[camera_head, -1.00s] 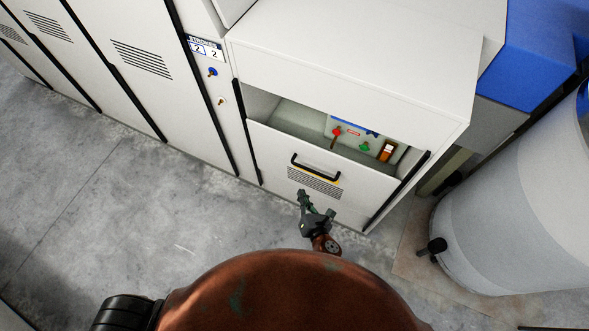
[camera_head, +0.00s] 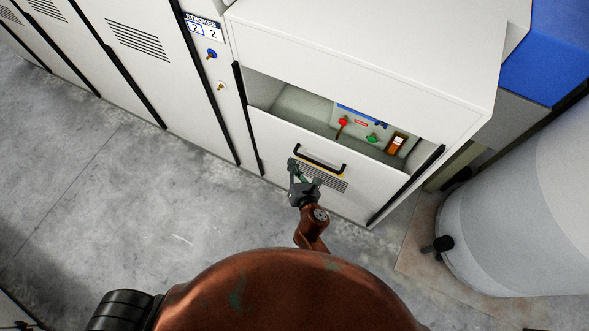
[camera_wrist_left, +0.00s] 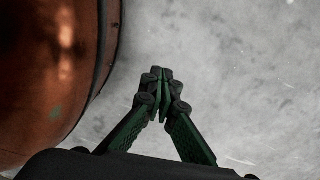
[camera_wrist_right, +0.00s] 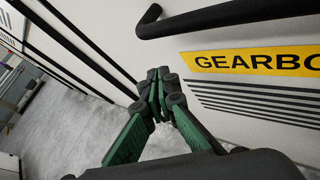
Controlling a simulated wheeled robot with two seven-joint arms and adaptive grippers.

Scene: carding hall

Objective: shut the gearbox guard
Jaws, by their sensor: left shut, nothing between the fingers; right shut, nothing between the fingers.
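The gearbox guard (camera_head: 290,150) is a white panel with a black bar handle (camera_head: 320,160), a yellow label and a vent grille. It stands below an opening in the white cabinet, which leaves the compartment above it uncovered. My right gripper (camera_head: 293,163) is shut and empty, in front of the guard, just left of and below the handle. In the right wrist view the fingertips (camera_wrist_right: 160,76) are left of the yellow "GEARBO" label (camera_wrist_right: 255,62), below the handle's end (camera_wrist_right: 148,22). My left gripper (camera_wrist_left: 161,76) is shut and empty above the bare floor; the head view does not show it.
Inside the opening are a red knob (camera_head: 342,122), a green knob (camera_head: 372,138) and an orange-white part (camera_head: 396,144). A large grey-white drum (camera_head: 515,210) stands at the right. Concrete floor (camera_head: 130,210) lies clear at the left.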

